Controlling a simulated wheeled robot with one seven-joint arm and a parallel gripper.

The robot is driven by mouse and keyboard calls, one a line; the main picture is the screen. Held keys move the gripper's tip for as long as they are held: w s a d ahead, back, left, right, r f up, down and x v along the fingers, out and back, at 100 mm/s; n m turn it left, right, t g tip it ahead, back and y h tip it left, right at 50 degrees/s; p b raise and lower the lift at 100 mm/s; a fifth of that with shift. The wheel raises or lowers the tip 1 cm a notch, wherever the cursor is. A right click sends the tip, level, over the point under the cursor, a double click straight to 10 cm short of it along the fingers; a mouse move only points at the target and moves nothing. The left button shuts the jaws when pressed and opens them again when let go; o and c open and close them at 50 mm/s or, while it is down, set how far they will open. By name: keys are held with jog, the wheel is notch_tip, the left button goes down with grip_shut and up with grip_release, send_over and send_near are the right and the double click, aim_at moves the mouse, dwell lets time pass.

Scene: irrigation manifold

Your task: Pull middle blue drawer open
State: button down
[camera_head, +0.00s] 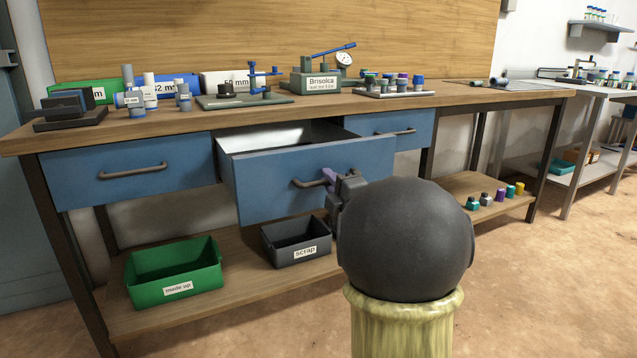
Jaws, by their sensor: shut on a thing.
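The middle blue drawer (270,187) stands pulled out from under the wooden workbench, with its pale inside showing above the front. Its dark bar handle (308,184) is on the drawer front. My gripper (331,180) is at the right end of this handle and is shut on it. The dark round part of my arm hides the area to the lower right of the gripper. The drawer's floor is mostly hidden by its front.
Blue drawers at left (130,171) and right (392,131) are shut. A green "made up" bin (173,272) and a dark "scrap" bin (297,238) stand on the lower shelf. The benchtop (330,106) carries tools and fittings. Open floor lies right.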

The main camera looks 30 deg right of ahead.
jog(key=shift+s+f, duration=0.1)
jog(key=c, duration=1.8)
grip_release()
jog(key=s+f+p, duration=0.2)
jog(key=s+f, duration=0.1)
jog(key=s, duration=1.4)
jog(key=shift+a, duration=0.3)
